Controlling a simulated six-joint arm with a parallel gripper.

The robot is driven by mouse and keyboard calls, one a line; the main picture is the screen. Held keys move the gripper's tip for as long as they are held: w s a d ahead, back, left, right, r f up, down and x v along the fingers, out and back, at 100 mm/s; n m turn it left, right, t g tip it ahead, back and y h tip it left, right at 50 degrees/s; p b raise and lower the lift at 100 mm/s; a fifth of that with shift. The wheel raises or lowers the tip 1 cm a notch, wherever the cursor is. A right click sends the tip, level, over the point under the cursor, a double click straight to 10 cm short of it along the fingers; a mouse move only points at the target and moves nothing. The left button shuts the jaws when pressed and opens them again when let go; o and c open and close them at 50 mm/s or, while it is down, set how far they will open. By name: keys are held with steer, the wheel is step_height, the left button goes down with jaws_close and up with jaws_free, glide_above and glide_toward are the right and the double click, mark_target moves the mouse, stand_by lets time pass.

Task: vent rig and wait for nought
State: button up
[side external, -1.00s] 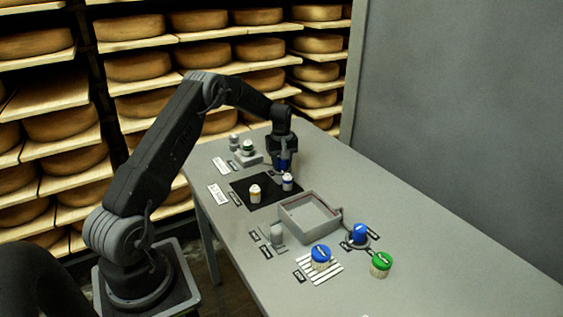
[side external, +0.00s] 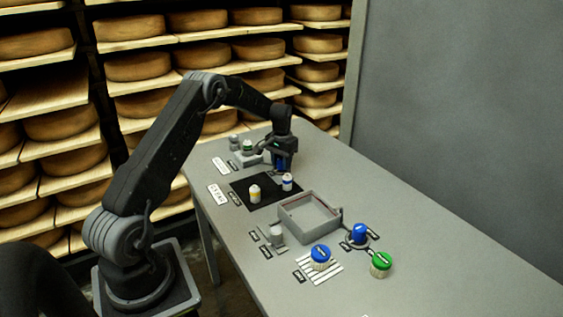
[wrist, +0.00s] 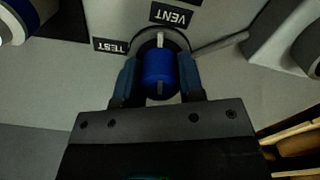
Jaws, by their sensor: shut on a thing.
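A blue valve knob (wrist: 158,72) with a pale stripe stands between my gripper's fingers in the wrist view. My gripper (wrist: 159,82) is shut on it, one finger on each side. A VENT label (wrist: 171,16) lies above the knob to the right, and a TEST label (wrist: 111,46) to its left. I cannot tell exactly which label the stripe points at. A thin pipe (wrist: 220,42) runs from the knob to a grey block (wrist: 275,35). In the side external view my gripper (side external: 281,164) is low at the far part of the table. No gauge reading is legible.
A black mat (side external: 268,200) holds a yellow-banded bottle (side external: 255,194) and a blue-banded bottle (side external: 287,182). A grey tray (side external: 308,216), another blue knob (side external: 358,233), a blue-lidded jar (side external: 320,256) and a green-lidded jar (side external: 381,264) stand nearer. The table's right side is clear.

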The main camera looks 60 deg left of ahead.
steer(key=shift+m, duration=1.1)
steer(key=o, duration=0.9)
step_height(320, 180, up, 14)
steer(key=shift+f, duration=0.1)
